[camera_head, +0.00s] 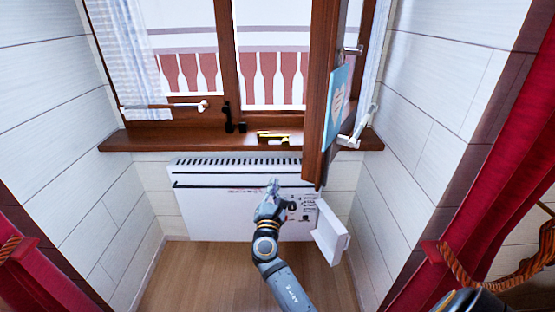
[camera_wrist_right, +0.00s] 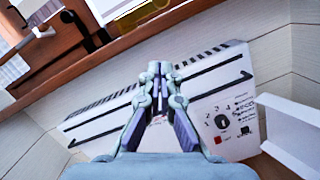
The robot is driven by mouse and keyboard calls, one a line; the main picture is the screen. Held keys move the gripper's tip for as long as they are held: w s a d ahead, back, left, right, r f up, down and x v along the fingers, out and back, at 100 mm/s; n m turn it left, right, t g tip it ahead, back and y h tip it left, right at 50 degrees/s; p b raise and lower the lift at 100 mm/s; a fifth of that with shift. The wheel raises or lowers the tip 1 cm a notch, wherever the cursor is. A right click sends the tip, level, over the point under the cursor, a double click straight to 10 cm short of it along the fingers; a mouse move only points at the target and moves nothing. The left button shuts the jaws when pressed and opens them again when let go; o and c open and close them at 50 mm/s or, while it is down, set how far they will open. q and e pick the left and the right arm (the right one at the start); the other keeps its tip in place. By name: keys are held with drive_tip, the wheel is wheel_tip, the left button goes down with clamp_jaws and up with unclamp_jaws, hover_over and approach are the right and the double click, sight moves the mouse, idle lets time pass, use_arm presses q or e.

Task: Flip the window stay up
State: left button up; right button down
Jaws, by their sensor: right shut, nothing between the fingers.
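A slim white bar with a rounded end (camera_head: 165,105) lies nearly level across the lower left part of the window; it looks like a window stay. A white bar with a ring-like end also shows at the upper left of the right wrist view (camera_wrist_right: 42,31). A second white metal fitting (camera_head: 357,134) sits low on the open sash (camera_head: 318,90), with an arm slanting up; I cannot tell which is the stay meant. My right gripper (camera_head: 273,184) is shut and empty, in front of the heater and below the sill, apart from both. Its fingertips meet in the right wrist view (camera_wrist_right: 160,68). My left gripper is out of view.
A white heater (camera_head: 225,205) hangs under the brown sill (camera_head: 170,139), with a white flap (camera_head: 329,232) at its right. A yellow object (camera_head: 272,137) and black fittings (camera_head: 229,118) are at the sill. The open sash juts into the room. Red curtains (camera_head: 480,140) flank the sides.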

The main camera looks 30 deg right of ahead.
approach(274, 141)
drive_tip(key=w+d+f, duration=0.2)
drive_tip(key=d+f, duration=0.2)
drive_tip(key=r, duration=0.2)
drive_tip(key=shift+s+d+r+p, duration=0.2)
drive_tip(key=shift+d+r+p, duration=0.1)
drive_tip(key=shift+r, duration=0.1)
drive_tip(key=shift+s+d+r, duration=0.1)
drive_tip(key=shift+r, duration=0.25)
